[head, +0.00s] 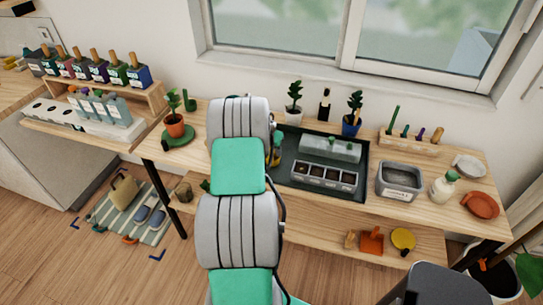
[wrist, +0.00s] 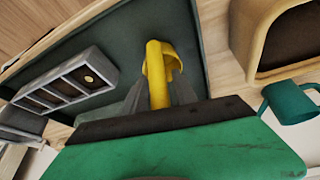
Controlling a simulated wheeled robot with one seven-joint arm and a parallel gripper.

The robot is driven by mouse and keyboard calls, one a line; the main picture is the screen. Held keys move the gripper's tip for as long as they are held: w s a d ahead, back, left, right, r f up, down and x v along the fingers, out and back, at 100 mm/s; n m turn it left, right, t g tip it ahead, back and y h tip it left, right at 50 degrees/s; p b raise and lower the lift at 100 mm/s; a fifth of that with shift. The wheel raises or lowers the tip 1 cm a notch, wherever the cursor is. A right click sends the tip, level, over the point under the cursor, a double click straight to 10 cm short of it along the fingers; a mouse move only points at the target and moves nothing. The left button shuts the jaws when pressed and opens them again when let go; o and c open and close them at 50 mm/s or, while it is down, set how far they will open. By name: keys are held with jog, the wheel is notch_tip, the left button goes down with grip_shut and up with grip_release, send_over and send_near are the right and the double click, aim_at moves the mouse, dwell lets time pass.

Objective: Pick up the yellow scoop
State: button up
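The yellow scoop (wrist: 157,75) is in the middle of the wrist view, over the dark green tray (wrist: 120,33). The grey fingers of my gripper (wrist: 159,92) lie close against both sides of its yellow handle and appear shut on it. The scoop's rounded end points away from my gripper. In the head view only a sliver of the yellow scoop (head: 276,153) shows beside my arm, which hides my gripper. I cannot tell whether the scoop touches the tray.
A grey seedling tray (head: 323,176) and a clear-lidded box (head: 330,148) occupy the dark tray (head: 359,185). Right of it stand a grey soil bin (head: 400,181), a white bottle (head: 443,188) and an orange dish (head: 481,205). A potted cactus (head: 174,124) stands left. The window is behind.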

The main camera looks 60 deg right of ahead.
grip_shut()
jog(key=shift+r, duration=0.1)
dwell(0.4)
